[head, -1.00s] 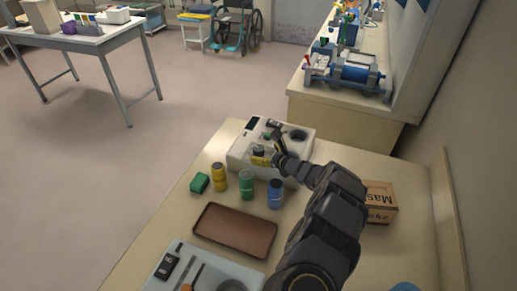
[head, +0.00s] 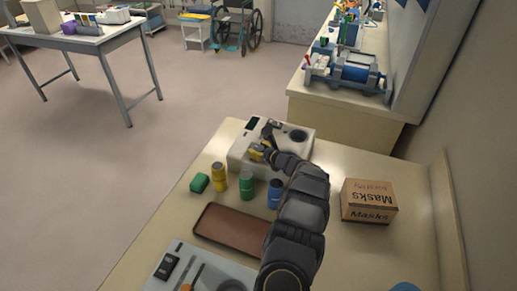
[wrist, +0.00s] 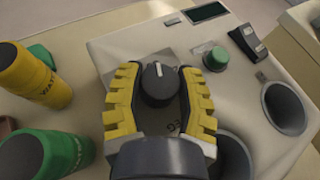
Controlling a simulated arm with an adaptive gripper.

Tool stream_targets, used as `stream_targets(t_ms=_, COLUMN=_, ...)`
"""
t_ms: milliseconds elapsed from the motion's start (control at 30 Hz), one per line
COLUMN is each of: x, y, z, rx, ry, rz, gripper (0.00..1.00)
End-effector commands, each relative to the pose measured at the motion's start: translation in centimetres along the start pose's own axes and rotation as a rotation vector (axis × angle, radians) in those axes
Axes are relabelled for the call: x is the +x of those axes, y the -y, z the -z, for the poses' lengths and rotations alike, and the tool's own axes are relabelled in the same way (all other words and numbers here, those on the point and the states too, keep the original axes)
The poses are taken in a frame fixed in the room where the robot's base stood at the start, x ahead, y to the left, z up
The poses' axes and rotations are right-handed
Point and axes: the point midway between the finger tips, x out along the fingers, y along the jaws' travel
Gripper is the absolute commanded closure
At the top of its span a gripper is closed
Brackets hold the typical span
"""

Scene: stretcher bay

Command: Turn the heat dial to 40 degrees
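The heat dial (wrist: 158,84) is a dark round knob with a white pointer line, on a grey plate on the white unit (wrist: 130,45). In the wrist view its pointer aims towards the top of the picture. My gripper (wrist: 159,98) has its yellow fingers on either side of the dial, with narrow gaps between pads and knob. The scale around the dial is mostly hidden, so I cannot read its setting. In the head view my gripper (head: 260,151) is over the front left of the white unit (head: 240,162), and the dial is hidden behind it.
A green button (wrist: 216,58), a dark display (wrist: 207,12), a black rocker switch (wrist: 248,42) and round wells (wrist: 284,107) are beside the dial. Yellow (head: 219,177), green (head: 246,184) and blue (head: 275,192) canisters stand in front. A masks box (head: 369,201) is at right.

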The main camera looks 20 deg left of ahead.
Motion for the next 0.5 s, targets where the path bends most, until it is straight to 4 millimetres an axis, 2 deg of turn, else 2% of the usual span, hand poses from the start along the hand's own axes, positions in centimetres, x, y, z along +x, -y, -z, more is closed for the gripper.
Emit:
stream_targets(t_ms=267, x=-0.01, y=0.05, z=0.04, rx=-0.006, ry=-0.001, rz=-0.011, gripper=0.95)
stream_targets(t_ms=500, x=-0.07, y=0.19, z=0.13, rx=-0.042, ry=0.003, rz=-0.099, gripper=0.95)
